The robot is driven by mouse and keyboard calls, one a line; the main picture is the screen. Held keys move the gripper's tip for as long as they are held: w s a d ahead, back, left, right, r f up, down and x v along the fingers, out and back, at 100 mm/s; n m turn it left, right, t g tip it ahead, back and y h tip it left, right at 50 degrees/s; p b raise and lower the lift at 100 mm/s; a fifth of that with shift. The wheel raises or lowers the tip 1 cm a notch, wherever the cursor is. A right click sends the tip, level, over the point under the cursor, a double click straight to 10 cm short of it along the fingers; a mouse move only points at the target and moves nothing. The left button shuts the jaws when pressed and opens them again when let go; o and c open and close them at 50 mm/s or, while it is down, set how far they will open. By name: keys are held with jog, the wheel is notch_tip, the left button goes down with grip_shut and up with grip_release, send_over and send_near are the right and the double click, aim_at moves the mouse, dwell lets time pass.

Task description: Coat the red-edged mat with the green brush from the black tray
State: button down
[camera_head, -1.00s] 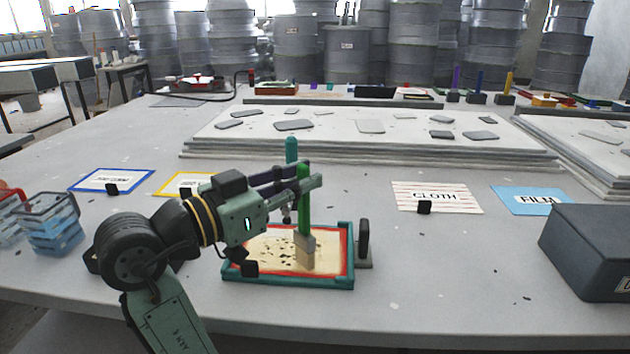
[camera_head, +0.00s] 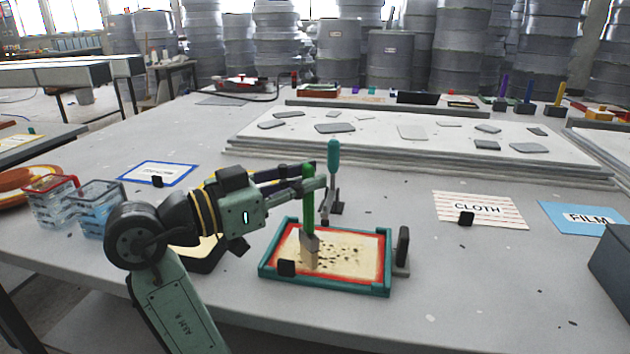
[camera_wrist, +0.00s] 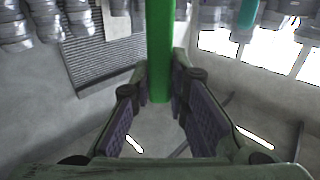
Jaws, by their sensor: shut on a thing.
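My gripper (camera_head: 312,186) is shut on the upright green brush (camera_head: 308,210). Its handle (camera_wrist: 160,50) stands between the purple finger pads in the wrist view. The pale brush head (camera_head: 310,252) is over the left-middle of the red-edged mat (camera_head: 365,262) and appears to touch it. The mat is cream with dark specks near its middle and lies inside a teal frame (camera_head: 330,286). A black-rimmed tray (camera_head: 205,267) with pale contents lies left of the frame, partly hidden by my arm.
A black upright block (camera_head: 402,248) stands right of the frame. A teal-handled tool (camera_head: 333,165) stands behind it. Cloth (camera_head: 480,210) and film (camera_head: 580,217) sheets lie right. Clear bins (camera_head: 95,208) stand left. The front table strip is mostly clear.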

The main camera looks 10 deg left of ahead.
jog(key=shift+a, duration=2.85)
jog(key=d+b, duration=0.1)
jog(key=d, duration=1.6)
jog(key=shift+d+b, duration=0.3)
jog(key=shift+b, duration=0.1)
jog(key=shift+r, duration=0.15)
